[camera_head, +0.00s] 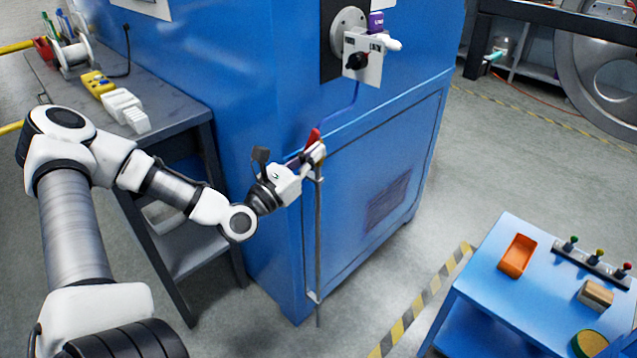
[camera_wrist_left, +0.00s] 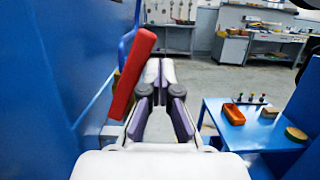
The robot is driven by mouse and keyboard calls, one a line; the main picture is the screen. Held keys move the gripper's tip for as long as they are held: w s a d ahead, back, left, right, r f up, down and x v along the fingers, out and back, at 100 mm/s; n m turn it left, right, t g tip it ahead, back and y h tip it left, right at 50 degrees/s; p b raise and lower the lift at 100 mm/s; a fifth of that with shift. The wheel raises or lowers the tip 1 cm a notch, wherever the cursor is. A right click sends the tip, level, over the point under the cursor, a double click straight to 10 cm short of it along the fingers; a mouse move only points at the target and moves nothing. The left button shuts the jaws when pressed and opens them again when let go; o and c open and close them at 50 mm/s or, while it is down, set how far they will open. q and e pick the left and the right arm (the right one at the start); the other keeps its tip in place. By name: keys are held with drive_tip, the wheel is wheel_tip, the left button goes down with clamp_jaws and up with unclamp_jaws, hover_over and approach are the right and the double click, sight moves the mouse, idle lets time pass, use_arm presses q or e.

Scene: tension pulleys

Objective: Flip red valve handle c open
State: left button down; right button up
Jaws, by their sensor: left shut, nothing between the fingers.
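A red valve handle (camera_head: 313,138) stands at the front corner of the blue cabinet, above a thin metal pipe. I see no letter on it. In the left wrist view the red handle (camera_wrist_left: 133,76) is a long bar, tilted, just left of the fingers. My left gripper (camera_head: 317,153) is shut and empty beside the handle, partly covering its lower end. Its closed fingers (camera_wrist_left: 160,72) point forward in the wrist view. I cannot tell whether they touch the handle.
The blue cabinet (camera_head: 370,190) fills the middle, with a switch plate (camera_head: 363,57) bearing a black knob above. A grey bench (camera_head: 165,110) stands at left. A blue cart (camera_head: 490,270) with an orange tray (camera_head: 517,256) stands at lower right. Floor between cabinet and cart is clear.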

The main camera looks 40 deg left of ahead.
use_arm(q)
drive_tip(key=shift+w+a+r+n+y, duration=0.1)
drive_tip(key=shift+a+r+n+y, duration=0.2)
drive_tip(key=shift+n, duration=0.65)
drive_tip(key=shift+s+a+r+n+y, duration=0.1)
drive_tip(key=shift+a+r+n+y, duration=0.3)
drive_tip(key=shift+n, duration=0.5)
drive_tip(key=shift+w+a+r+n+y, duration=0.15)
drive_tip(key=shift+a+n, duration=0.25)
drive_tip(key=shift+n, duration=0.55)
use_arm(e)
drive_tip(key=shift+r, duration=0.2)
use_arm(q)
drive_tip(key=shift+f, duration=0.1)
